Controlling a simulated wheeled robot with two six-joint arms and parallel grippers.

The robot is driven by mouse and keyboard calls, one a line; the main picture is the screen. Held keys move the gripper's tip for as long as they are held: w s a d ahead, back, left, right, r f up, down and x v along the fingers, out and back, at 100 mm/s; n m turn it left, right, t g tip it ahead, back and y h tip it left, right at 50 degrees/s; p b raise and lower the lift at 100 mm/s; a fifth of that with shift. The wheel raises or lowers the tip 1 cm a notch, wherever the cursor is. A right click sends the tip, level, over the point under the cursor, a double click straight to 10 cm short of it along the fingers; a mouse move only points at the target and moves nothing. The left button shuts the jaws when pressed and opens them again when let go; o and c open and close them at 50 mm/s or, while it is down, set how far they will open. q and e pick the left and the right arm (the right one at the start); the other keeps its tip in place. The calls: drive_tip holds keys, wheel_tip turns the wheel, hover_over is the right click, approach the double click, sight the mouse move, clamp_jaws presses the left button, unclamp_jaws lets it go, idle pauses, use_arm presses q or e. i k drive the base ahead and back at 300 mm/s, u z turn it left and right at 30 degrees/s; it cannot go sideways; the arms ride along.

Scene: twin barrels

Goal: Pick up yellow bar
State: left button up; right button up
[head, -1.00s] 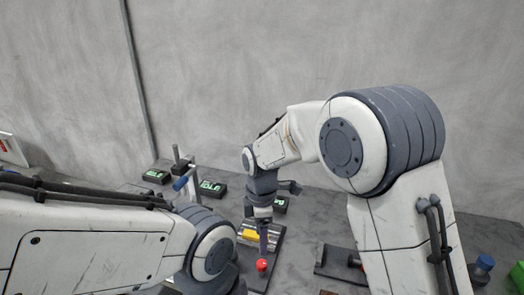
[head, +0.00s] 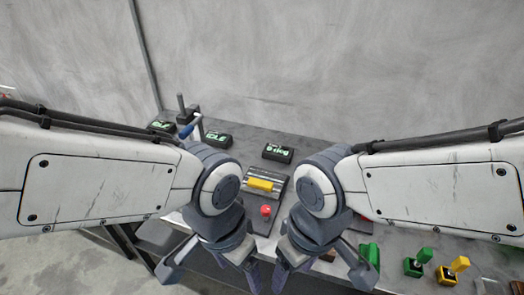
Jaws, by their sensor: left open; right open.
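The yellow bar (head: 262,185) lies across a dark grey fixture (head: 268,205) on the bench, in the middle of the head view. My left gripper (head: 210,276) points down at the front, below and left of the bar, with its jaws apart. My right gripper (head: 325,276) points down at the front, below and right of the bar, also open. Neither gripper touches the bar. The lower tips of both grippers are partly cut off or overlapped at the bottom of the view.
A red ball knob (head: 266,211) stands on the fixture in front of the bar. Behind are display boxes, one reading IDLE (head: 218,139), another in degrees (head: 278,153), and a blue-handled lever (head: 187,131). Green (head: 418,264) and yellow (head: 453,270) handled parts stand at right.

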sight(257, 183)
drive_tip(key=u, duration=0.45)
drive_tip(key=k, duration=0.55)
drive_tip(key=u, duration=1.05)
drive_tip(key=i, duration=1)
drive_tip(key=z, duration=1)
drive_tip(key=i, duration=0.5)
drive_tip(key=z, duration=0.55)
